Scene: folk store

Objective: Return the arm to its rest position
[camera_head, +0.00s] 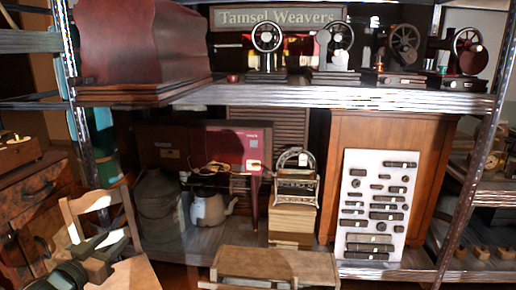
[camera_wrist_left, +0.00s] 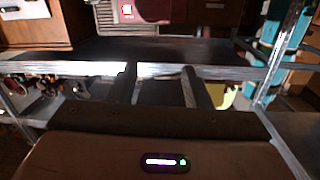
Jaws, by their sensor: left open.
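My left gripper (camera_head: 108,244) is low at the left of the head view, in front of a wooden chair. In the left wrist view, the gripper (camera_wrist_left: 158,86) shows two dark fingers spread apart with nothing between them. A metal shelf edge (camera_wrist_left: 85,69) runs behind the fingers in that view. I cannot tell how far the fingers are from it. My right gripper is in neither view.
The wooden chair (camera_head: 74,216) is close to my left arm. A metal shelf (camera_head: 340,96) holds several sewing machines. Below stand a metal can (camera_head: 156,206), a kettle (camera_head: 208,209) and a white display board (camera_head: 377,205). A wooden stool or bench (camera_head: 275,263) is front centre.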

